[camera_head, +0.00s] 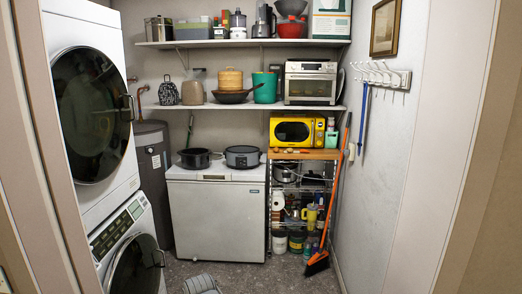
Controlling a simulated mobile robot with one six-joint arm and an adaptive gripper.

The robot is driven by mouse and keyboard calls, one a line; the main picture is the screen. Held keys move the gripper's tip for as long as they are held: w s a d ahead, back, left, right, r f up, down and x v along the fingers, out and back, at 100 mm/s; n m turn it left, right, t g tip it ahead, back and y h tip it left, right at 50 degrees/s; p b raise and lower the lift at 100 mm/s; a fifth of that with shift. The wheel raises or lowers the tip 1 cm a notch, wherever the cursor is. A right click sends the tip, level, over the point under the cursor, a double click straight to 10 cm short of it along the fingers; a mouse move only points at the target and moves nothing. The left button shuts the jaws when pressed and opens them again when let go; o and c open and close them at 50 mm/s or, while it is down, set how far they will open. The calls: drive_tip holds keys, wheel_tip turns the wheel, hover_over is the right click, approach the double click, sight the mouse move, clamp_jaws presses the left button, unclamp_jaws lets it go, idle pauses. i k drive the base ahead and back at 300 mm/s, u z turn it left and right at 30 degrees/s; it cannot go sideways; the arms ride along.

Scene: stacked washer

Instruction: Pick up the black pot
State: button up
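A black pot (195,159) stands upright on the left part of the white chest freezer's top (216,175). It is round and dark, with a handle or ladle sticking up behind it. Close to its right stands a dark grey, lidded pot that looks like a slow cooker (242,157).
Stacked white washers (95,110) stand at the left, with a grey tank (153,165) behind. A shelf (250,106) with a pan runs above the pots. A wire rack with a yellow microwave (297,130) and an orange broom (317,262) are right. The floor in front is mostly clear.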

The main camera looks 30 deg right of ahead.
sight(192, 158)
drive_tip(key=u, duration=0.1)
drive_tip(key=i, duration=1.8)
drive_tip(key=z, duration=0.8)
drive_tip(key=i, duration=0.55)
drive_tip(key=z, duration=0.85)
drive_tip(key=i, duration=0.95)
drive_tip(key=k, duration=0.3)
